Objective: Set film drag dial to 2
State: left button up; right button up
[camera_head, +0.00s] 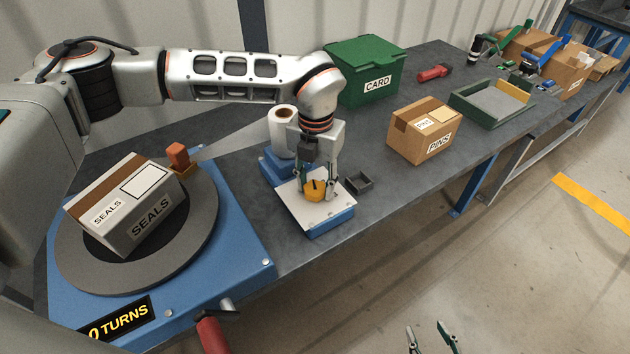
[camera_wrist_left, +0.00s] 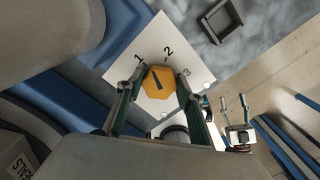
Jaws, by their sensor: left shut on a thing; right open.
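The film drag dial (camera_head: 316,190) is an orange knob with a black pointer on a white plate (camera_head: 294,200) atop a blue base. In the left wrist view the dial (camera_wrist_left: 158,84) has the numbers 1, 2 and 3 around it. Its pointer appears directed between 1 and 2. My left gripper (camera_head: 318,186) reaches down from above, its fingers on either side of the dial and shut on it; these fingers also show in the left wrist view (camera_wrist_left: 158,86). My right gripper (camera_head: 427,328) is open and empty at the bottom of the head view, beyond the bench edge.
A turntable (camera_head: 208,215) with a SEALS box (camera_head: 125,205) stands left. A film roll (camera_head: 283,130) is behind the dial, a small dark tray (camera_head: 359,182) right of it. A PINS box (camera_head: 425,130) and green CARD crate (camera_head: 365,70) stand farther along the bench.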

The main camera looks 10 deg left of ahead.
aim_at(316, 188)
pick_arm(q)
jog(key=m+p, duration=0.1)
jog(key=m, duration=0.3)
jog(key=shift+s+d+m, duration=0.1)
jog(key=shift+m, duration=1.6)
jog(key=o, duration=1.1)
notch_tip(316, 188, up, 12)
jog(key=shift+r, duration=0.1)
